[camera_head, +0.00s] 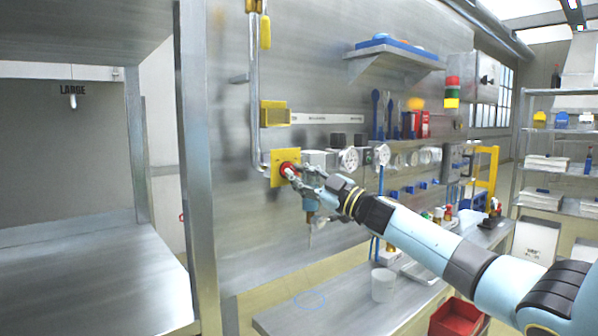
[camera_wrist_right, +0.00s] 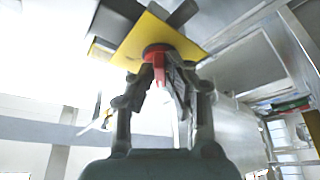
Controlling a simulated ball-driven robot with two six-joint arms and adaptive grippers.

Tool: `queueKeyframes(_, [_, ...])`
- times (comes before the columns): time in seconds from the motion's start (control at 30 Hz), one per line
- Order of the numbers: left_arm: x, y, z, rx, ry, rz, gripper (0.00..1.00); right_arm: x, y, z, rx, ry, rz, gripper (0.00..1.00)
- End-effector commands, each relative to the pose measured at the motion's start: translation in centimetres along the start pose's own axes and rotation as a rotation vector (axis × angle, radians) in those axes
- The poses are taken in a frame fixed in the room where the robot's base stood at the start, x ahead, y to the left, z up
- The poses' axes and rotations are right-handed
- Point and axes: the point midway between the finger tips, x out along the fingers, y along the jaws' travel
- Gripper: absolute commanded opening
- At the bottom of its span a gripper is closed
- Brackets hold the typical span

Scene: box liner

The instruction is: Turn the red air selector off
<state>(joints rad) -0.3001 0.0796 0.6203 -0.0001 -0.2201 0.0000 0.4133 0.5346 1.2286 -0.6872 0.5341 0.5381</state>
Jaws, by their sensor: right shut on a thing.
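The red air selector (camera_head: 287,169) is a round red knob on a yellow square plate (camera_head: 277,181) fixed to the metal wall panel. My right gripper (camera_head: 294,174) reaches in from the right and its fingertips are at the knob. In the right wrist view the red selector (camera_wrist_right: 158,62) has a handle pointing down between the two fingers, below the yellow plate (camera_wrist_right: 160,35). The right gripper (camera_wrist_right: 165,80) is shut on this handle. The exact finger contact is partly hidden. My left gripper is not in view.
A metal pipe (camera_head: 254,100) runs down the wall just left of the plate. Gauges (camera_head: 348,159) and a regulator sit close to its right. A shelf frame post (camera_head: 195,150) stands to the left. A bench (camera_head: 345,312) with a white cup (camera_head: 383,285) lies below.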

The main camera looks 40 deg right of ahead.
Motion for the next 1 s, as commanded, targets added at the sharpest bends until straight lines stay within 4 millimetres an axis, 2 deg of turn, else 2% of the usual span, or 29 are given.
queueKeyframes(0.3, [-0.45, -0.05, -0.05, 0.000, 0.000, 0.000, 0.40, 0.01, 0.09, -0.01, -0.080, 0.000, -0.033, 0.00])
queueKeyframes(0.77, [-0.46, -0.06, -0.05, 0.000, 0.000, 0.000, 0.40, -0.01, 0.04, 0.02, -0.090, 0.000, -0.037, 0.00])
queueKeyframes(0.8, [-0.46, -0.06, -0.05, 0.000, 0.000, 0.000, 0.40, -0.02, 0.04, 0.02, -0.090, 0.000, -0.037, 0.17])
queueKeyframes(0.93, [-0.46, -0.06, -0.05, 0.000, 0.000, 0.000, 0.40, -0.01, 0.05, 0.02, -0.089, 0.000, -0.037, 0.34])
queueKeyframes(1.0, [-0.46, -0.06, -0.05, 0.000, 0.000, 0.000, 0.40, -0.01, 0.06, 0.01, -0.088, 0.000, -0.037, 0.35])
